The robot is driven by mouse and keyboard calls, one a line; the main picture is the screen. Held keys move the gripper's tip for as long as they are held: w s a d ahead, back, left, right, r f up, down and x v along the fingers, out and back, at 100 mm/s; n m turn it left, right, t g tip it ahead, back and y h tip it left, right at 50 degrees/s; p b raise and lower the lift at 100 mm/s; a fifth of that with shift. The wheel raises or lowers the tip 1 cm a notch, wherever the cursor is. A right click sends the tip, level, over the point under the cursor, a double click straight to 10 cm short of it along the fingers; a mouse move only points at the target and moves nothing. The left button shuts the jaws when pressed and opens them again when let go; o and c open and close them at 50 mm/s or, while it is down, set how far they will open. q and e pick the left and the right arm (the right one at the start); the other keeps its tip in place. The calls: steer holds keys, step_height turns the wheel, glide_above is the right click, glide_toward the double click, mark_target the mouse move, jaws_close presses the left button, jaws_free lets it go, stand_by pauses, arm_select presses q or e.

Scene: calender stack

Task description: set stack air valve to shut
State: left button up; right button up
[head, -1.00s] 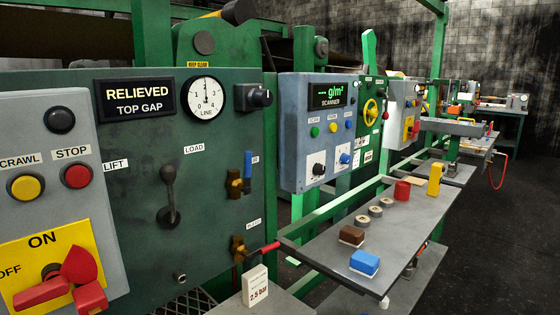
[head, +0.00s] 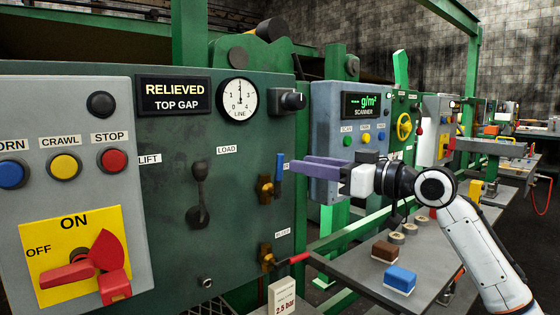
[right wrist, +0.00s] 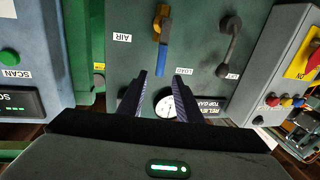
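The stack air valve, a brass body (head: 265,188) with a blue lever (head: 280,164), is on the dark green panel (head: 150,185). Its lever points up. In the right wrist view, which is upside down, the blue lever (right wrist: 162,57) lies beside the AIR label (right wrist: 122,37). My right gripper (head: 299,164) is open and empty, its purple-grey fingers reaching left toward the lever. In the right wrist view its fingertips (right wrist: 161,73) are apart, with the lever's end just beyond the gap. I cannot tell whether they touch it. My left gripper is out of view.
A red-handled valve (head: 290,259) sits below the air valve. A black lever (head: 199,190) is to its left. The scanner box (head: 350,130) stands right behind my gripper. A shelf with a blue block (head: 399,279) and a brown block (head: 385,251) lies below my right arm.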

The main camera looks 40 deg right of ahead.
steer(key=p, duration=0.2)
glide_above(280, 183)
steer(key=shift+w, duration=0.1)
jaws_close()
